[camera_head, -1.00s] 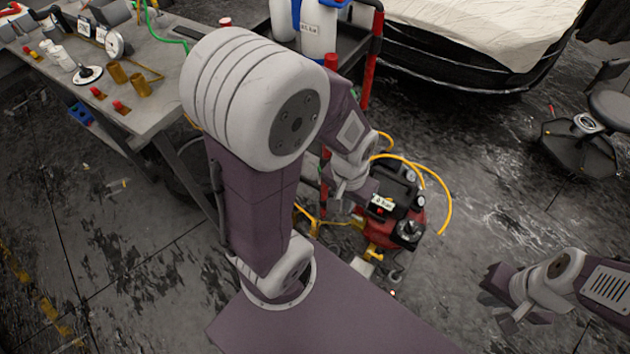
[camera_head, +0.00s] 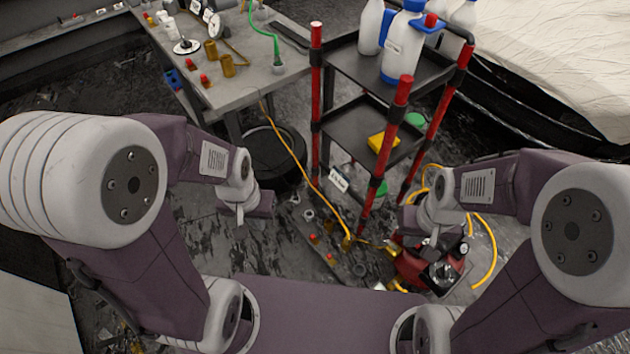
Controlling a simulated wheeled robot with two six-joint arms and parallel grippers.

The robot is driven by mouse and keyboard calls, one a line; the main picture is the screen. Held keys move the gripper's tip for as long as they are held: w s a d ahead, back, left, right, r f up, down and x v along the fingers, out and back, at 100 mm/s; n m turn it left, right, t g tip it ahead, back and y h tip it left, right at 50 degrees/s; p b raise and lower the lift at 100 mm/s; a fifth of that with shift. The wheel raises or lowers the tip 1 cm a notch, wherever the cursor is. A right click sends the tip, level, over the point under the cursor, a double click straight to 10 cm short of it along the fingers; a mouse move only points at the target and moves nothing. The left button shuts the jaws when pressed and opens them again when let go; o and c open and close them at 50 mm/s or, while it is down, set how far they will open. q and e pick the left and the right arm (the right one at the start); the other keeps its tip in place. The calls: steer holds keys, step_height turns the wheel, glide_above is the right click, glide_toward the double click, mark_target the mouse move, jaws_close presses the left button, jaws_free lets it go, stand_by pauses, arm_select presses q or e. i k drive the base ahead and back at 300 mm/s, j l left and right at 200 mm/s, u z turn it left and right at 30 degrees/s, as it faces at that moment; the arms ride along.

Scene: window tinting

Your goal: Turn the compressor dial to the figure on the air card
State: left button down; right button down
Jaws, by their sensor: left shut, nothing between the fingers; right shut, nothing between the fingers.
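The red compressor (camera_head: 428,268) stands on the floor right of centre, behind my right gripper, which hides part of it. Black fittings (camera_head: 442,274) show on its near side, and a small round pale gauge (camera_head: 463,248) on its right. I cannot make out the dial's setting. A small white card (camera_head: 338,180) with dark writing hangs by the cart's lower part; its figure is too small to read surely. My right gripper (camera_head: 434,238) is shut and empty, in front of the compressor in the picture. My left gripper (camera_head: 240,216) is shut and empty, left of the cart.
A black cart with red posts (camera_head: 403,92) holds white bottles (camera_head: 402,45) and a yellow item (camera_head: 383,143). A yellow hose (camera_head: 290,150) runs down from the workbench (camera_head: 255,78) to the floor. A covered car (camera_head: 545,45) stands at right. Small items lie on the floor.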

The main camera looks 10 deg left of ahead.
mark_target(442, 273)
steer(key=k+l+u, duration=0.3)
steer(key=k+l, duration=0.15)
steer(key=k+l+u, duration=0.15)
steer(key=l, duration=0.25)
steer(key=l+u, duration=0.15)
steer(key=l, duration=0.25)
steer(key=k, duration=0.05)
